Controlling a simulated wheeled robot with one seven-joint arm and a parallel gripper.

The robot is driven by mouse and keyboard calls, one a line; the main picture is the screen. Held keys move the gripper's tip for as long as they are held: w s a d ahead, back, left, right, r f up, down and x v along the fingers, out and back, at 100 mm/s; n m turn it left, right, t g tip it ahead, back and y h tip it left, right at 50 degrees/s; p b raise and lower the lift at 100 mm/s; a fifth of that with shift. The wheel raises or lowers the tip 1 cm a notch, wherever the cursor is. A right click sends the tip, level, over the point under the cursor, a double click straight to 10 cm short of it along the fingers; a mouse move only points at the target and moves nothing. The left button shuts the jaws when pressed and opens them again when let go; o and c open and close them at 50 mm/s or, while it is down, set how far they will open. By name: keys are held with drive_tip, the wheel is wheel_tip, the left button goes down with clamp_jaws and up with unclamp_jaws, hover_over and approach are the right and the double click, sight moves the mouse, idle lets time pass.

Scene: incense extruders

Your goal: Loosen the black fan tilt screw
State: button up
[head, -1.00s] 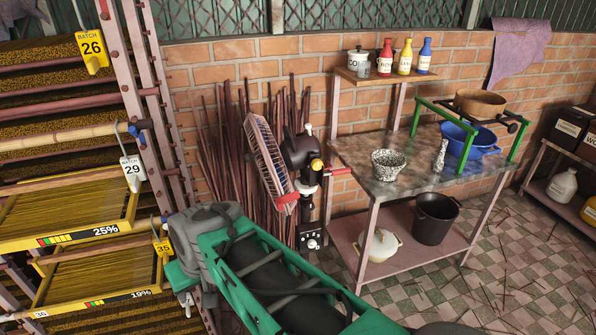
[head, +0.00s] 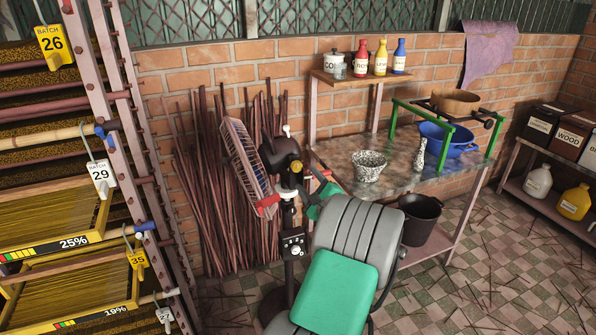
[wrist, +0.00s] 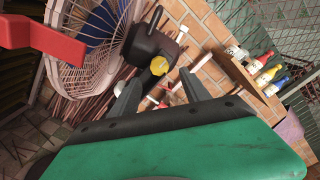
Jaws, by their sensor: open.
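The pedestal fan (head: 245,160) stands by the brick wall with its white grille facing left. Its black motor housing (head: 283,153) carries a yellow knob (head: 296,167). In the wrist view the housing (wrist: 150,46) and yellow knob (wrist: 159,66) lie just beyond my gripper (wrist: 160,91). My gripper is open, with its two dark fingers apart and nothing visible between them; the yellow knob appears above the gap. In the head view my green and grey arm hides much of the gripper and part of the fan's right side. I cannot clearly make out the black tilt screw.
A red piece (head: 268,204) juts out beside the fan's grille and fills the wrist view's upper left. Thin sticks (head: 200,200) lean behind the fan. A metal-topped table (head: 385,195) with bowls stands close on the right. Racks of incense trays (head: 60,220) stand left.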

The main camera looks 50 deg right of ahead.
sight(297, 168)
drive_tip(key=p+x, duration=0.1)
drive_tip(key=x, duration=0.6)
drive_tip(key=shift+w, duration=0.3)
drive_tip(key=shift+c, duration=0.4)
clamp_jaws()
drive_tip(key=shift+a, duration=0.1)
